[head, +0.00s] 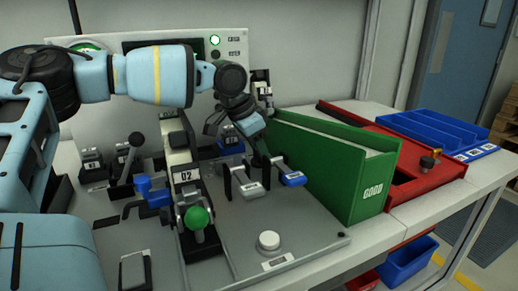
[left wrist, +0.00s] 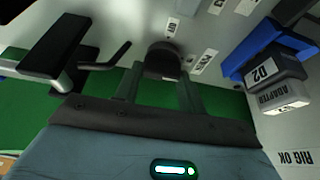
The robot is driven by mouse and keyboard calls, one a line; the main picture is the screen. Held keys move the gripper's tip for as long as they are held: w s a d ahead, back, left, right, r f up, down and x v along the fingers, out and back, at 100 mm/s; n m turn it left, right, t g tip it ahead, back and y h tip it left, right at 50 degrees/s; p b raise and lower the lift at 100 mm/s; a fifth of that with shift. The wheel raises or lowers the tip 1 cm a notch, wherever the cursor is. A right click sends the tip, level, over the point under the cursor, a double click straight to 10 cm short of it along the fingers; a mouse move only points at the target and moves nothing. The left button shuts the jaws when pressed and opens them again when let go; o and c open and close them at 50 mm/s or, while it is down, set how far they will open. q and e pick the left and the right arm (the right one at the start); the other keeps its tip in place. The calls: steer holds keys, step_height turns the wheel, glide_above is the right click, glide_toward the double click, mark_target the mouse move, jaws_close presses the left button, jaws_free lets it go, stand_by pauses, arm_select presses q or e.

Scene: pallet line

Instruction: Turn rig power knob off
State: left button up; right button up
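In the head view my left gripper (head: 262,150) points down beside the green bin, above the rig's plate (head: 300,225). The knob cannot be made out there. My right gripper is not in view.
The green GOOD bin (head: 370,190) stands right of the rig, with a red tray (head: 430,172) and blue tray (head: 440,130) beyond. A D2 fixture with a green ball handle (head: 196,217) stands left. A D2 adapter (left wrist: 280,95) shows in the wrist view.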

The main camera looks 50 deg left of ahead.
arm_select(q)
steer(key=shift+c, duration=0.7)
